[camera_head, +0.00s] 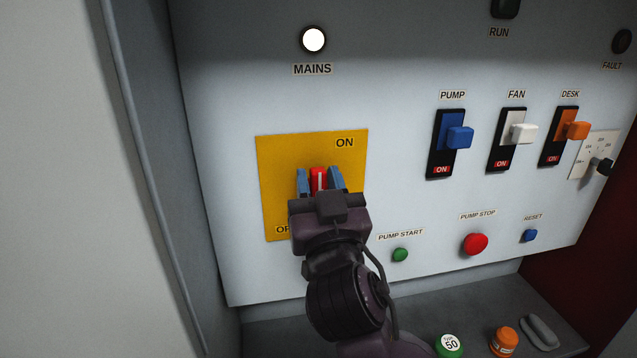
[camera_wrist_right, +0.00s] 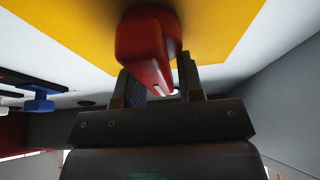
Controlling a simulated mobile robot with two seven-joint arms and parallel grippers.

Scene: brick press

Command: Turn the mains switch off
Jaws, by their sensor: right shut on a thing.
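The mains switch is a red handle (camera_head: 319,180) with a white line, mounted on a yellow plate (camera_head: 285,155). The plate reads ON at its upper right, and its lower-left label is partly hidden by my arm. The handle points roughly upright in the head view. My right gripper (camera_head: 320,182) has its two blue-grey fingers on either side of the handle and is shut on it. In the right wrist view the red handle (camera_wrist_right: 148,45) reaches down between the fingers (camera_wrist_right: 163,88). The white MAINS lamp (camera_head: 313,40) is lit. My left gripper is not in view.
To the right are the blue PUMP (camera_head: 460,137), white FAN (camera_head: 523,133) and orange DESK (camera_head: 575,131) switches. Below them are the green PUMP START (camera_head: 400,255), red PUMP STOP (camera_head: 475,244) and blue RESET (camera_head: 530,236) buttons. A green-lidded item (camera_head: 450,345) and an orange one (camera_head: 505,341) stand on the ledge.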

